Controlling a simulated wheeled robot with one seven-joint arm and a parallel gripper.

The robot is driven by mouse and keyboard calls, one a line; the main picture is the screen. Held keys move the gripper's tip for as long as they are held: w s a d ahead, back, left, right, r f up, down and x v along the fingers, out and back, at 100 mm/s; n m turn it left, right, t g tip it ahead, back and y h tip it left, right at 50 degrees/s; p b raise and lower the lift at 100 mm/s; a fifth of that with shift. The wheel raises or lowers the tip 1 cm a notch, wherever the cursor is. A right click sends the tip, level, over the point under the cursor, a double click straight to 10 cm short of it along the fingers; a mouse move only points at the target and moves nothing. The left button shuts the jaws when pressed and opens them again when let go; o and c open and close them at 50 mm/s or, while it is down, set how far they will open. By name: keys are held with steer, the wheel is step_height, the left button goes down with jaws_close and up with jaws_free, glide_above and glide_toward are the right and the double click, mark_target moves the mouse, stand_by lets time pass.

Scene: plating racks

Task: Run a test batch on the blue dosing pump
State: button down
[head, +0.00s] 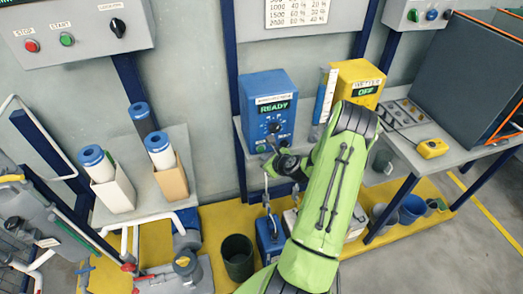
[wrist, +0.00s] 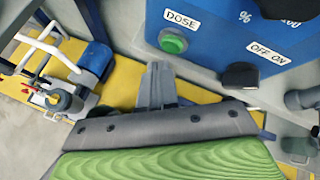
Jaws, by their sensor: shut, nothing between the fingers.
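The blue dosing pump (head: 266,88) stands on the grey bench, and its display (head: 274,106) reads READY in green. In the wrist view, its front face (wrist: 215,30) shows a green button (wrist: 173,41) labelled DOSE and a black knob (wrist: 240,75) labelled OFF and ON. Another black dial with a % scale (wrist: 277,8) is cut off at the top edge. My gripper (wrist: 158,70) is shut and empty, its fingertips just below the DOSE button in the picture; I cannot tell whether they touch the pump. In the head view my arm hides part of the bench.
A yellow pump (head: 359,82) reading OFF and a tall cylinder with blue liquid (head: 322,98) stand right of the blue pump. Filter housings (head: 104,178) are at left. A START and STOP panel (head: 75,35) is on the wall. A dark bucket (head: 238,257) stands below.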

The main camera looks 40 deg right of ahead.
steer(key=shift+d, duration=0.1)
stand_by(0.4)
steer(key=shift+w+d, duration=0.15)
steer(key=shift+w, duration=0.2)
steer(key=shift+w+d+p, duration=0.2)
steer(key=shift+w+p, duration=0.15)
steer(key=shift+w, duration=0.1)
stand_by(0.7)
steer(key=shift+s+a, duration=0.4)
steer(key=shift+s, duration=0.4)
steer(key=s, duration=0.1)
steer(key=s+a+b, duration=0.1)
steer(key=s, duration=0.1)
steer(key=s+a, duration=0.1)
steer(key=shift+s+a+b, duration=0.2)
steer(key=shift+a+b, duration=0.05)
steer(key=shift+b, duration=0.1)
